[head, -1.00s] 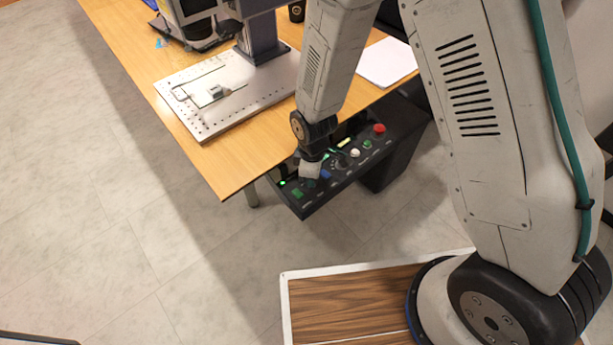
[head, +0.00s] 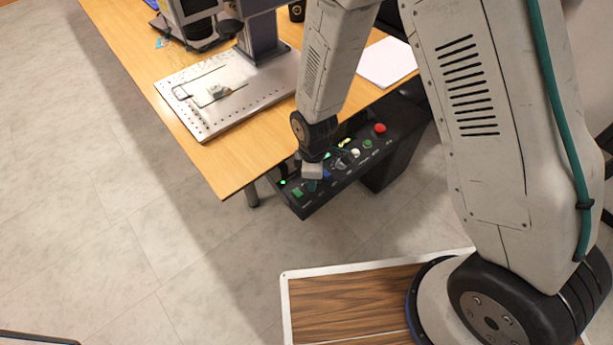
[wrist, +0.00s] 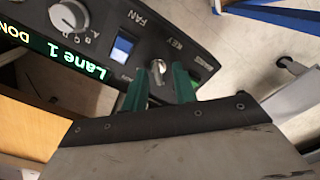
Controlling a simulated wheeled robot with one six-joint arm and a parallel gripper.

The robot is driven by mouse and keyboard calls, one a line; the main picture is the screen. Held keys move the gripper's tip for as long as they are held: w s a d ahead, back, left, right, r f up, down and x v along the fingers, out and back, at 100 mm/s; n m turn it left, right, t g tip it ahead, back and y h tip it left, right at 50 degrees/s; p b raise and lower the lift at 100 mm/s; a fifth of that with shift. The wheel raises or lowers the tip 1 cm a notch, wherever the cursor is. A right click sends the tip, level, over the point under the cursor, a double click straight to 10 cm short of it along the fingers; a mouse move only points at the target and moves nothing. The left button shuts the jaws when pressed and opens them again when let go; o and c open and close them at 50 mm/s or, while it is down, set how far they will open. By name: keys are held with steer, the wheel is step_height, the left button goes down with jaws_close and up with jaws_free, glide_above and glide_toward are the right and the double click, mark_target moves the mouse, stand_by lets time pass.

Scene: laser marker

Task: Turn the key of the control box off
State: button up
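The control box (head: 375,150) is a black panel under the table edge, with several buttons and lights. Its upside-down labels show in the wrist view. The silver key (wrist: 157,68) stands in the panel beside the KEY label, next to a lit blue switch (wrist: 123,47). My gripper (wrist: 159,84) has two teal fingers, spread apart, with the key between and just beyond their tips. I cannot tell whether either finger touches it. In the head view my gripper (head: 311,184) is at the near left end of the panel, and my wrist hides the key.
A red button (head: 380,128) sits at the far right end of the panel. The wooden table (head: 222,165) overhangs close by, carrying a metal perforated plate (head: 205,130).

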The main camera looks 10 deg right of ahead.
step_height(320, 180, up, 8)
steer(key=shift+f, duration=0.1)
stand_by(0.5)
stand_by(0.4)
steer(key=s+d+r+m, duration=0.5)
steer(key=s+d+r, duration=0.1)
steer(key=r, duration=0.4)
steer(key=s+d+r+m+t, duration=0.1)
steer(key=s+d+r+m, duration=0.4)
steer(key=r, duration=0.5)
steer(key=s+d+r+m, duration=0.6)
steer(key=s+d+r, duration=0.2)
steer(key=r, duration=0.2)
steer(key=shift+s+d+r, duration=0.25)
steer(key=shift+s+r, duration=0.1)
